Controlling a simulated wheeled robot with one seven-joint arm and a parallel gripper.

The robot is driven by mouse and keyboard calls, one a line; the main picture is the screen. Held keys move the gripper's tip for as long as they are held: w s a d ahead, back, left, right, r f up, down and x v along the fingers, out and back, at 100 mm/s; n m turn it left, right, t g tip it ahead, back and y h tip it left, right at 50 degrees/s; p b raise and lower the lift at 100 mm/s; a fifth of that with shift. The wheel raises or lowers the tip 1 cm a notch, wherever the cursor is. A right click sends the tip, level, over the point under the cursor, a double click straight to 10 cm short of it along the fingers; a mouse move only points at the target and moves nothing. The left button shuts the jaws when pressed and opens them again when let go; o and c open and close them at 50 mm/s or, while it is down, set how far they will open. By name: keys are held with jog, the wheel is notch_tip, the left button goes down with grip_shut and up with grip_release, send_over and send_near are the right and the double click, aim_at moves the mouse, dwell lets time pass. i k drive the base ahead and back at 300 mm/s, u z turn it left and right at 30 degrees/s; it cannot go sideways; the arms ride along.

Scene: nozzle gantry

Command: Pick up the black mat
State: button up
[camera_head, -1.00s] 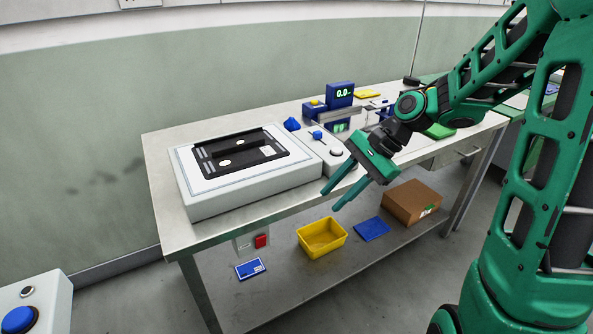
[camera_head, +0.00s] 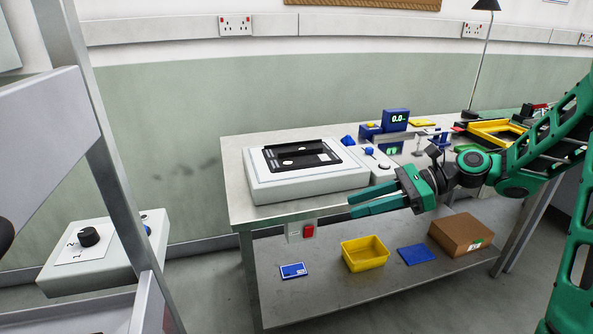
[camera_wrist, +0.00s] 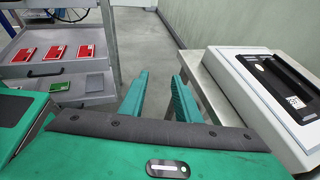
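The black mat (camera_head: 283,163) lies flat on top of a white box-shaped unit (camera_head: 262,188) on the metal table. It is a dark rectangle with a raised bar and pale spots. It also shows at the right edge of the wrist view (camera_wrist: 271,84), on the white unit. My green gripper (camera_head: 378,203) is in front of the table's near edge, to the right of and nearer than the mat, with nothing between its fingers. In the wrist view its two fingers (camera_wrist: 161,98) stand apart over the floor.
The table (camera_head: 238,208) also holds a blue display (camera_head: 395,119) and a yellow-rimmed tray (camera_head: 490,133). Its lower shelf holds a yellow bin (camera_head: 364,254) and a cardboard box (camera_head: 461,234). A drawer cart (camera_wrist: 55,55) stands left in the wrist view. A grey post (camera_head: 95,130) rises at left.

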aim_at(279, 158)
jog(key=z, duration=0.05)
jog(key=k, duration=0.5)
jog(key=z, duration=0.55)
jog(key=i, duration=2.2)
jog(key=u, duration=1.15)
